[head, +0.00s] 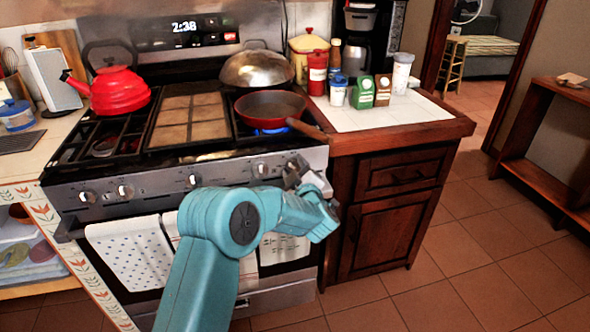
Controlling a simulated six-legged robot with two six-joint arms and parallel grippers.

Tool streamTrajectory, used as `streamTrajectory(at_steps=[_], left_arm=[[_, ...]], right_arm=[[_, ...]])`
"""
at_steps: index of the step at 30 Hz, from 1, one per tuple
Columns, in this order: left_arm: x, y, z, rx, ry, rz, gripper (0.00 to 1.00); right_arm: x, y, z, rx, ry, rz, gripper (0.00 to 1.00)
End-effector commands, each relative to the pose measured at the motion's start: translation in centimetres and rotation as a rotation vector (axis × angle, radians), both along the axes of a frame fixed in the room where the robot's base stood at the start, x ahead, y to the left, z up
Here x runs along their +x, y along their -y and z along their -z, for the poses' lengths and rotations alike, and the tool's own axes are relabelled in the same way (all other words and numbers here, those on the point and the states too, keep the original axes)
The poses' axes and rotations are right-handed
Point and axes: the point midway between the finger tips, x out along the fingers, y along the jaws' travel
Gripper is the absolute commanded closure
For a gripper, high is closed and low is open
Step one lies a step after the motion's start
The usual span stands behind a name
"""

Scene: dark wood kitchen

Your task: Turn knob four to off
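The stove's front panel (150,188) carries a row of silver knobs. From the left these are a first knob (87,197), a second (125,191), a third (193,181) and a fourth (260,170). My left gripper (295,169) is at the right end of the panel, right of that fourth knob. A blue flame (270,131) burns under a red pan (268,107) on the front right burner. My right gripper is not in view.
The pan's wooden handle (308,130) points toward the front right, just above my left gripper. A red kettle (118,92) and a domed lid (256,69) stand on the stove. Towels (131,254) hang on the oven handle. A wood-edged counter (400,130) adjoins on the right.

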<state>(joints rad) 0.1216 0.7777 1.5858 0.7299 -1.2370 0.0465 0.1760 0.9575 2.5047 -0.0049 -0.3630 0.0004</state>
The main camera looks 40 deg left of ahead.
Motion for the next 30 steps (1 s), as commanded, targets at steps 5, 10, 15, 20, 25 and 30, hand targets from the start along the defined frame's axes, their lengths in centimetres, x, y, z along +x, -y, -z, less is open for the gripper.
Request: streamTrajectory(at_steps=[5,10,15,20,25,30], left_arm=[[0.0,0.0,0.0,0.001,-0.001,0.0,0.81],[0.0,0.0,0.0,0.018,-0.022,-0.001,0.81],[0.0,0.1,-0.1,0.068,-0.082,0.0,0.81],[0.1,0.1,-0.2,0.146,-0.173,0.0,0.81],[0.1,0.1,-0.3,0.243,-0.287,-0.001,0.81],[0.2,0.2,-0.3,0.333,-0.394,-0.001,0.81]], right_arm=[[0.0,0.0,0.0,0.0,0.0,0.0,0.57],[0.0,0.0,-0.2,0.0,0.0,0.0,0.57],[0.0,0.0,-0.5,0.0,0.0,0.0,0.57],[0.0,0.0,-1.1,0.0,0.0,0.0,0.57],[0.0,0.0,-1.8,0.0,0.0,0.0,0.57],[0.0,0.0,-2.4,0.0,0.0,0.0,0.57]])
